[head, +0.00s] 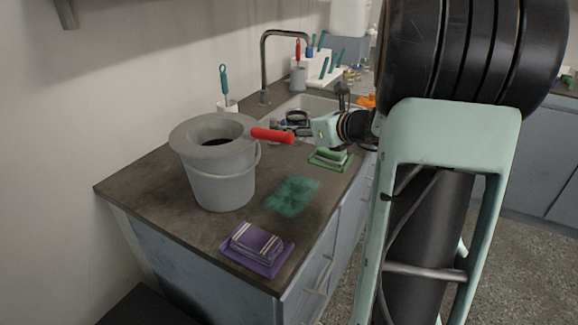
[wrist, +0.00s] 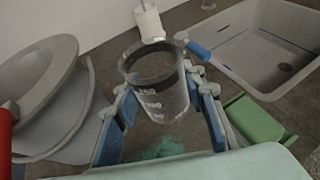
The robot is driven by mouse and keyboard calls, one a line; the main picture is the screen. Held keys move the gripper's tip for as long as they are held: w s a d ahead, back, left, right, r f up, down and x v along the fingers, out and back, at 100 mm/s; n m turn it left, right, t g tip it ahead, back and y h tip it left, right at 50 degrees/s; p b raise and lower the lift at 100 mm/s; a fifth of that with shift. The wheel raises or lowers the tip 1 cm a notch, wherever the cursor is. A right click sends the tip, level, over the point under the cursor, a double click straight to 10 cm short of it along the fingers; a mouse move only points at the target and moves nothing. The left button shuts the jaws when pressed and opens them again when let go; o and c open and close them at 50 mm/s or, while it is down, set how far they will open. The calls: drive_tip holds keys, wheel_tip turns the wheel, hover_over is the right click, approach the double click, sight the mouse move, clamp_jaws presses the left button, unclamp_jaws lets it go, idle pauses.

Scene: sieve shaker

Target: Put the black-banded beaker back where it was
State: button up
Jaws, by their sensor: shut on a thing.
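The black-banded beaker (wrist: 158,88) is clear glass with a dark band and white markings. In the wrist view it stands between the blue-padded fingers of my gripper (wrist: 161,100), which is shut on it. In the head view my gripper (head: 298,125) is over the counter, right of the grey bucket and in front of the sink. The beaker cannot be made out clearly there. Whether its base touches the counter cannot be told.
A grey bucket with a funnel-like top (head: 213,170) stands left, with a red handle (head: 272,136) beside it. A teal patch (head: 292,196), purple block on a tray (head: 257,247), green block (head: 330,157) and sink (wrist: 265,50) are nearby. The front counter is partly clear.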

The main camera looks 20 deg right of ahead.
wheel_tip(320, 180, down, 10)
drive_tip(key=b, duration=0.3)
drive_tip(key=shift+r, duration=0.1)
drive_tip(key=shift+f+b, duration=0.2)
drive_tip(key=shift+b, duration=0.25)
drive_tip(key=o, duration=1.3)
drive_tip(key=shift+r, duration=0.1)
drive_tip(key=shift+r, duration=0.1)
drive_tip(key=shift+s+d+r+p, duration=0.1)
drive_tip(key=shift+s+r+p, duration=0.1)
drive_tip(key=shift+p, duration=0.15)
drive_tip(key=p+v, duration=0.2)
drive_tip(key=v, duration=0.9)
drive_tip(key=shift+s+r, duration=0.1)
drive_tip(key=shift+s, duration=0.1)
